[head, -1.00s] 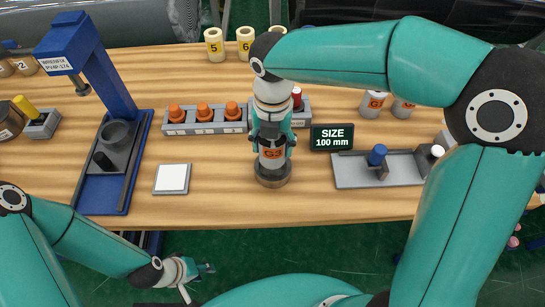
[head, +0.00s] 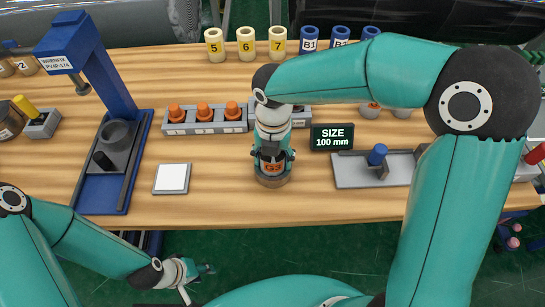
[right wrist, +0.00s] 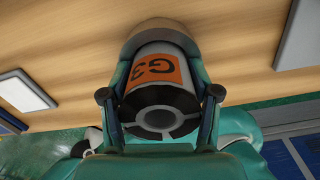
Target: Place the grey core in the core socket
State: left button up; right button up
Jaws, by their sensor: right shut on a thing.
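The grey core (head: 273,167) carries an orange G3 label and stands upright. My right gripper (head: 272,153) is shut around its upper part. The round, brownish-grey core socket (head: 272,181) is directly below, and the core's lower end is at or inside its rim; I cannot tell how deep. In the right wrist view, the core (right wrist: 160,88) sits between the two fingers, its dark hollow end towards the camera and its far end against the socket (right wrist: 160,32). My left gripper (head: 203,269) hangs off the table's front edge, away from the core; its fingers are too small to read.
A white-topped pad (head: 172,178) lies left of the socket. A rack of orange-topped pieces (head: 204,116) and a size display (head: 332,137) stand behind. A grey tray with a blue knob (head: 377,155) is at right, a blue press (head: 105,75) at left.

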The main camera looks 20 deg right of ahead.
jog(key=shift+s+f, duration=0.25)
jog(key=shift+f, duration=0.3)
jog(key=o, duration=1.1)
jog(key=shift+o, duration=0.9)
jog(key=shift+w+f, duration=0.15)
jog(key=shift+w, duration=0.1)
jog(key=shift+r, duration=0.25)
jog(key=shift+r+p, duration=0.3)
jog(key=shift+r, duration=0.25)
notch_tip(320, 180, up, 12)
